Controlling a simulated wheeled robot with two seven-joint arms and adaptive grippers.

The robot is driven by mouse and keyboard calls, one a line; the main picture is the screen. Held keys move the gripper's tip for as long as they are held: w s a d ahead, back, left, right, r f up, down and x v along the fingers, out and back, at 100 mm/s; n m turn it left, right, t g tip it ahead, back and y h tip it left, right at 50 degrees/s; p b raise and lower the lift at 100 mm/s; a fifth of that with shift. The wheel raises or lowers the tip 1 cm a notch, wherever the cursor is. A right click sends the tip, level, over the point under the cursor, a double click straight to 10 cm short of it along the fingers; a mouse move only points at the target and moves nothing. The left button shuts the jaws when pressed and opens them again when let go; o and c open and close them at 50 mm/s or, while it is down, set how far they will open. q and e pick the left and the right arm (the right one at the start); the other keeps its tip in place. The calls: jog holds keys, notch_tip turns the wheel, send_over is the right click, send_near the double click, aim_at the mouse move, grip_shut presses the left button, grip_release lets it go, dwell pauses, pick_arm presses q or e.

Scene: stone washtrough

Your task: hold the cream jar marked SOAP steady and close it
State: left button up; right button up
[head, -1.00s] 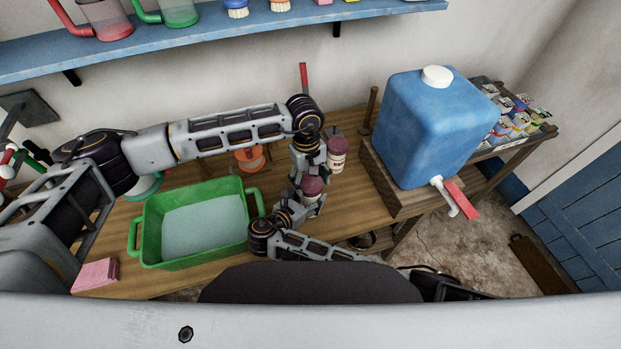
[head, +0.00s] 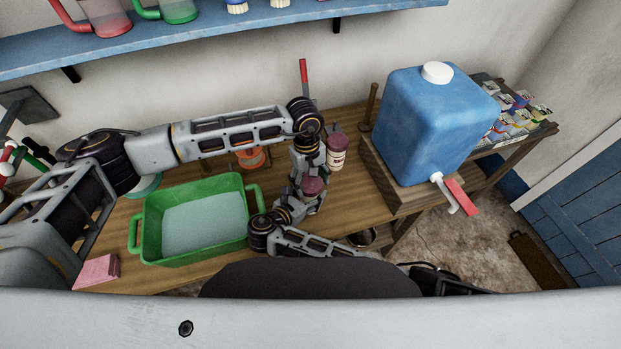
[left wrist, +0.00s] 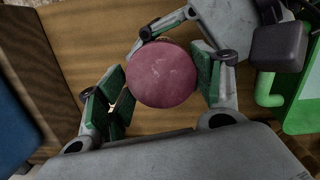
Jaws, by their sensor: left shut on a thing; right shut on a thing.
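A jar with a round maroon lid (head: 313,186) stands at the right of the wooden table, mostly hidden by my grippers. My left gripper (head: 311,176) reaches down from above. In the left wrist view, its green-padded fingers are shut on the two sides of the maroon lid (left wrist: 162,74). My right gripper (head: 303,207) comes in low from the front and is shut around the jar's body, below the lid. The held jar's marking is hidden. The lid covers the jar's mouth in the left wrist view; whether it is fully tight I cannot tell.
A second maroon-lidded jar (head: 337,151) with a pale label stands just behind. A green basin (head: 147,238) of water is to the left, with an orange item (head: 250,158) behind it. A blue water container (head: 425,120) with a red-handled tap stands right. Pink sponge (head: 97,272) lies front left.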

pick_arm(q)
jog(key=shift+f, duration=0.75)
dwell(0.9)
jog(key=shift+s+a+f, duration=0.1)
jog(key=shift+f, duration=0.05)
jog(key=shift+c, duration=0.2)
jog(key=shift+f, duration=0.1)
jog(key=shift+c, duration=0.5)
jog(key=shift+r+n, duration=0.3)
jog(key=shift+r, duration=0.05)
jog(key=shift+c, duration=0.5)
jog(key=shift+s, duration=0.1)
jog(key=shift+s+h, duration=0.15)
jog(key=shift+h, duration=0.15)
jog(key=shift+c, duration=0.2)
jog(key=shift+d+r+y, duration=0.2)
jog(key=shift+r+y, duration=0.1)
jog(key=shift+y, duration=0.1)
